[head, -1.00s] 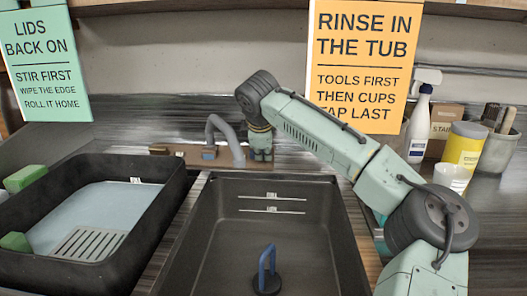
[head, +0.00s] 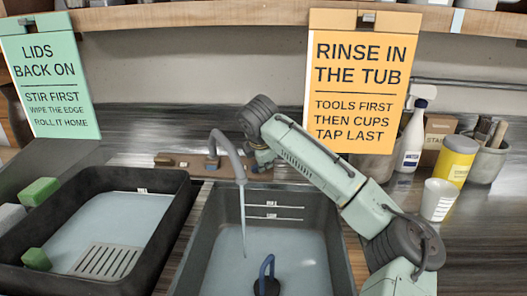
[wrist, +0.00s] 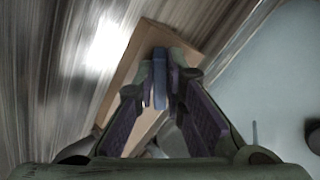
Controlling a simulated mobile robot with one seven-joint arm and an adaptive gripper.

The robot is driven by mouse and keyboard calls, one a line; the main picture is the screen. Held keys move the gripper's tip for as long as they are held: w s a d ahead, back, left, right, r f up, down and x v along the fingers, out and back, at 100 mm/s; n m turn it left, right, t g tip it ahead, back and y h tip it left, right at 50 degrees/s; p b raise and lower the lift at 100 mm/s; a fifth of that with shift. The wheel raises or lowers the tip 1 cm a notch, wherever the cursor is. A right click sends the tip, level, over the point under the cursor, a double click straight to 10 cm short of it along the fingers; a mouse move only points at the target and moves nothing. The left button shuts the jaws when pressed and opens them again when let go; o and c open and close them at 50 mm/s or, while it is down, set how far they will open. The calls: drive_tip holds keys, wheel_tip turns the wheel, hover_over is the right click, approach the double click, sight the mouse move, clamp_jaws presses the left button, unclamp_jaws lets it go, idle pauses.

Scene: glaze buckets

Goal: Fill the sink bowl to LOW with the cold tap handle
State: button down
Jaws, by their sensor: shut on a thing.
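The sink bowl (head: 338,235) is the dark right-hand basin in the head view. Pale water (head: 222,262) covers its floor, and the surface looks just below the lower of two white level lines (head: 275,217). A thin stream (head: 243,225) falls from the grey spout (head: 232,150) into it. My gripper (head: 262,166) is at the right end of the tap's brown base. In the wrist view my gripper (wrist: 160,85) is shut on a blue bar, the cold tap handle (wrist: 160,75). In the head view my gripper hides the handle.
A plug with a blue handle (head: 266,272) stands in the bowl. A dark tub (head: 70,277) with water, a grate and green blocks is at left. A white cup (head: 438,199), spray bottle (head: 412,140) and yellow tin (head: 456,160) stand at right, beyond my arm.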

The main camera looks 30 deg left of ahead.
drive_tip(key=shift+w+a+r+n+p, duration=0.1)
drive_tip(key=shift+n+p, duration=0.3)
drive_tip(key=shift+n, duration=0.65)
drive_tip(key=shift+a+n+p, duration=0.1)
drive_tip(key=shift+n+p, duration=0.25)
drive_tip(key=shift+n, duration=0.7)
drive_tip(key=c, duration=1.7)
unclamp_jaws()
drive_tip(key=shift+o, duration=0.2)
drive_tip(key=v, duration=1.2)
